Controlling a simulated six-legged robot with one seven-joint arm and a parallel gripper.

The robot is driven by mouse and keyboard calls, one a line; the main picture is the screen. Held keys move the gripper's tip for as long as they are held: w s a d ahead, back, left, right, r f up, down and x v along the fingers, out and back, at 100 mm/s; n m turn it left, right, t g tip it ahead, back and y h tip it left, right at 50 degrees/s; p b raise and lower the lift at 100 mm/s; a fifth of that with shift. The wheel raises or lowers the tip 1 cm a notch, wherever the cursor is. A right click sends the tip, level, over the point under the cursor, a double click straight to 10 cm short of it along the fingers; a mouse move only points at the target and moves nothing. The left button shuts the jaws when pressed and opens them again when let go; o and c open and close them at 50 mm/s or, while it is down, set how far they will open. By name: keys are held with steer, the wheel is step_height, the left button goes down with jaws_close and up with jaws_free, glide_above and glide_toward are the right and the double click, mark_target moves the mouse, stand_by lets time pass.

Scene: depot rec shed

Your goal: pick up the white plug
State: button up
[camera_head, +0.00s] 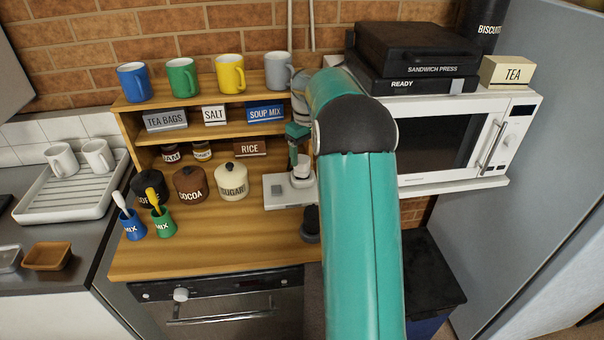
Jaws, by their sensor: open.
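A small white upright piece (302,166), which looks like the white plug, is at the back right of a flat pale grey-and-white block (283,190) on the wooden counter. I cannot tell whether it sits in the block or only stands on it. My gripper (295,155) is open and points down, right above and beside the white piece. The fingertips are small and partly merge with it, so contact cannot be told. My teal arm covers the area to the right.
Left of the block stand a sugar jar (232,181), a cocoa jar (190,184) and a dark jar (150,187). A shelf with labelled boxes and mugs (230,73) rises behind. A microwave (440,140) is at the right. The front counter (215,250) is clear.

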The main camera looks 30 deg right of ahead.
mark_target(303, 159)
steer(key=shift+w+a+f, duration=0.1)
steer(key=shift+f, duration=0.9)
steer(key=shift+w+a+f, duration=0.1)
steer(key=shift+w+f, duration=0.05)
steer(key=shift+f, duration=0.9)
steer(key=shift+w+a+f, duration=0.1)
steer(key=shift+f, duration=0.9)
steer(key=c, duration=1.1)
steer(key=shift+r, duration=0.15)
